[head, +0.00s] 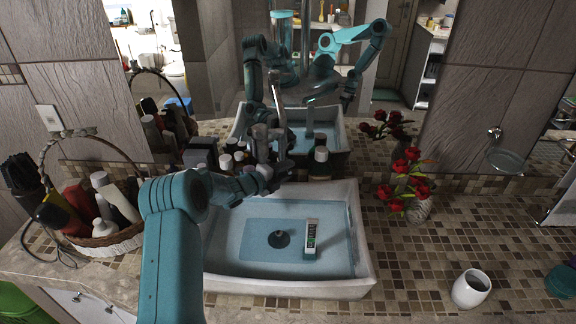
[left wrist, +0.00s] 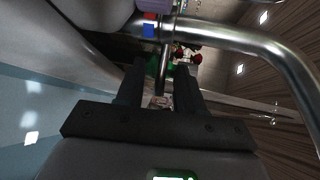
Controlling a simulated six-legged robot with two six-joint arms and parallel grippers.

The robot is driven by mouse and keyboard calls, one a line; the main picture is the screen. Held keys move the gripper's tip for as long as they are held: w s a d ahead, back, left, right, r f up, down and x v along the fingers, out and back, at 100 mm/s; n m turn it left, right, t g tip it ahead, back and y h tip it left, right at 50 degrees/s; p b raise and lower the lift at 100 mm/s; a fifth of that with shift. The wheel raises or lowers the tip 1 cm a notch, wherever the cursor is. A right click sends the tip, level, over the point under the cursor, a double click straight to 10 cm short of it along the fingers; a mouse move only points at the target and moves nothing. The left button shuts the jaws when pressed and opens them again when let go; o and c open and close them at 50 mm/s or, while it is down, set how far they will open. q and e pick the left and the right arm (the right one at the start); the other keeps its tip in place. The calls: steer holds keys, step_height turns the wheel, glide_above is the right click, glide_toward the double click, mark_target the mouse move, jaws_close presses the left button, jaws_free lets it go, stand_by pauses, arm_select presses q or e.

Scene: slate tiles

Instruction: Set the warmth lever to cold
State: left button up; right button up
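The tap's thin metal warmth lever (left wrist: 165,66) shows in the left wrist view, running between the two dark fingers of my left gripper (left wrist: 160,88). The fingers stand apart, with a gap beside the lever, and do not look closed on it. A red and blue mark (left wrist: 150,24) sits on the tap near the lever's base. The curved metal spout (left wrist: 265,50) sweeps to the right. In the head view my left gripper (head: 270,176) is at the back of the sink and hides much of the tap. My right gripper is seen at most as a mirror reflection.
The white sink (head: 367,265) holds water and a small upright-looking carton (head: 311,238). A wicker basket (head: 105,243) of bottles stands left. Red roses in a glass vase (head: 418,208) and a white cup (head: 471,288) stand right. A mirror is behind. The tiled counter right of the sink has free room.

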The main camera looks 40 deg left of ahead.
arm_select(q)
steer(key=shift+w+d, duration=0.15)
steer(key=shift+w, duration=0.5)
steer(key=shift+s, duration=0.1)
steer(key=shift+s, duration=0.1)
steer(key=shift+w+f, duration=0.1)
steer(key=shift+w, duration=0.1)
jaws_close()
steer(key=shift+f, duration=0.1)
